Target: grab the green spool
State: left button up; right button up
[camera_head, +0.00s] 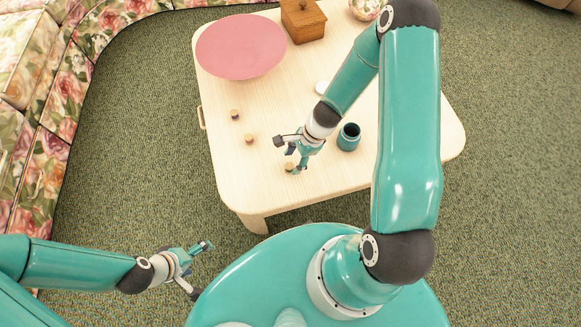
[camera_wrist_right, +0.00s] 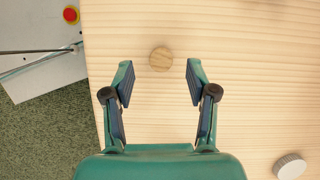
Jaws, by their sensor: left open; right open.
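A small spool (camera_head: 289,167) stands near the front edge of the table, under my right gripper (camera_head: 293,160) and partly hidden by it. In the right wrist view, its round wooden top (camera_wrist_right: 160,59) shows between the spread fingertips of my right gripper (camera_wrist_right: 160,80), with a gap on both sides. Its thread colour is not clear, so I cannot confirm that it is the green one. Two more small spools stand further left, one dark-banded (camera_head: 235,114) and one light brown (camera_head: 249,139). My left gripper (camera_head: 203,264) is open and empty, low beside my base, away from the table.
A teal jar (camera_head: 349,137) stands right of the right gripper. A white round object (camera_head: 322,87) lies behind it, partly hidden by my arm. A floral sofa (camera_head: 70,90) lies left.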

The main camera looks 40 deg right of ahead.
aim_at(289, 166)
jog(key=b+x, duration=0.2)
jog(key=x, duration=0.2)
jog(key=shift+a+b, duration=0.15)
jog(key=shift+b, duration=0.25)
jog(key=c, duration=0.9)
